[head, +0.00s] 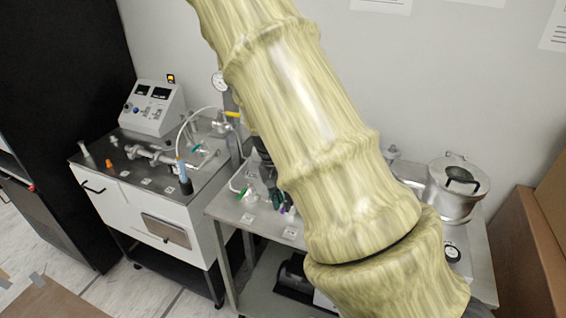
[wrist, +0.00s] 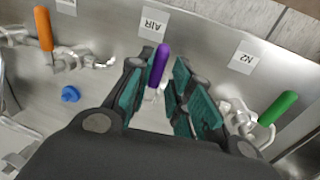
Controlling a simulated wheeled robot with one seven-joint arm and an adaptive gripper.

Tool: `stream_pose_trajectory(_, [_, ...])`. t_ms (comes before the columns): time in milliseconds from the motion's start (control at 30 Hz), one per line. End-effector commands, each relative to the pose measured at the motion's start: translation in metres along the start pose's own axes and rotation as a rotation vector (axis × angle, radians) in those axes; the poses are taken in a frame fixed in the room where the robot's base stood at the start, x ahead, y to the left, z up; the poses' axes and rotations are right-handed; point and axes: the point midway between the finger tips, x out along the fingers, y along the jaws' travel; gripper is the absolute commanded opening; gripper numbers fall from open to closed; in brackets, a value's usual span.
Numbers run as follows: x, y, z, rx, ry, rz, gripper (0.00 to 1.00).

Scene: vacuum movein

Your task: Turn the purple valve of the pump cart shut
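The purple valve handle (wrist: 159,64) stands up from the metal panel (wrist: 205,38) in the wrist view, below a label reading AIR. My gripper (wrist: 160,88) has its teal-padded fingers apart, one on each side of the handle's lower part. The handle is between the fingertips; I cannot tell whether either pad touches it. The valve body below it is mostly hidden by the fingers. In the head view a small bit of purple (head: 283,210) shows at the edge of my arm on the pump cart (head: 226,207); my arm hides much of the cart.
An orange handle (wrist: 43,28) and a blue knob (wrist: 70,94) are left of my gripper, and a green handle (wrist: 278,108) is close on the right. A metal chamber (head: 455,190) stands on the cart's right. A white cabinet (head: 135,215) with instruments stands left.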

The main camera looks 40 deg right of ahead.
Motion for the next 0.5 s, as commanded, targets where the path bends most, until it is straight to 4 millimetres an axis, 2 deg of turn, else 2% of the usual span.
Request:
stream_pose_trajectory(333, [0.001, 0.001, 0.003, -0.002, -0.006, 0.004, 0.34])
stream_pose_trajectory(500, [-0.009, 0.001, 0.003, -0.003, -0.005, 0.004, 0.34])
